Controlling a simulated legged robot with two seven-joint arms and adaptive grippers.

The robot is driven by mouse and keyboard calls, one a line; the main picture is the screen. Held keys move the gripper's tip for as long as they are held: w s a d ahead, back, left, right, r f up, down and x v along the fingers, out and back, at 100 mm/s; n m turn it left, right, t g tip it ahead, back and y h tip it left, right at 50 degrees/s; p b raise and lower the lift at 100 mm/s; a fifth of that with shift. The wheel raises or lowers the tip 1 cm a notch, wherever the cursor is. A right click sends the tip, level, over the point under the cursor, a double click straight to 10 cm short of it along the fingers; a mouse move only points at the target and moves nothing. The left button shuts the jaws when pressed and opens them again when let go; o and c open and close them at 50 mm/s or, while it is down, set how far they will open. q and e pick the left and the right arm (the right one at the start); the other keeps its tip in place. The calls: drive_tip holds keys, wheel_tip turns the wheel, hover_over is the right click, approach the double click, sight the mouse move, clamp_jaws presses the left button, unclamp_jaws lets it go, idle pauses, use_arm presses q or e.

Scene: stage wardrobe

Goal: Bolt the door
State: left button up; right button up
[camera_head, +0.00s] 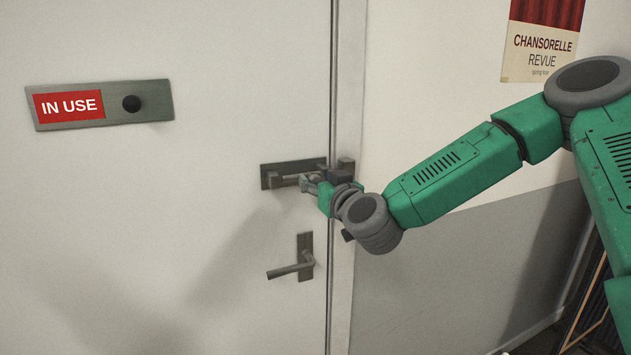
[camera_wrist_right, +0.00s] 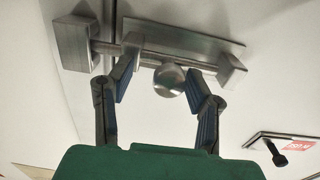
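The bolt's grey backplate (camera_head: 290,168) is on the white door (camera_head: 200,215) near its right edge. In the right wrist view the backplate (camera_wrist_right: 190,45) carries a metal bar (camera_wrist_right: 150,55) with a round knob (camera_wrist_right: 168,80). The bar crosses the door gap and appears to reach the block-shaped keeper (camera_wrist_right: 76,42) on the frame; whether its tip is inside is unclear. My right gripper (camera_head: 312,184) is at the bolt. In the wrist view its fingers (camera_wrist_right: 166,92) are apart on either side of the knob, with visible gaps. My left gripper is not in view.
A lever handle (camera_head: 292,270) sits below the bolt. A poster (camera_head: 542,45) hangs on the right wall.

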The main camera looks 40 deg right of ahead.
drive_tip(key=shift+d+f, duration=0.1)
drive_tip(key=shift+s+f, duration=0.1)
drive_tip(key=shift+s, duration=0.1)
drive_tip(key=v, duration=0.7)
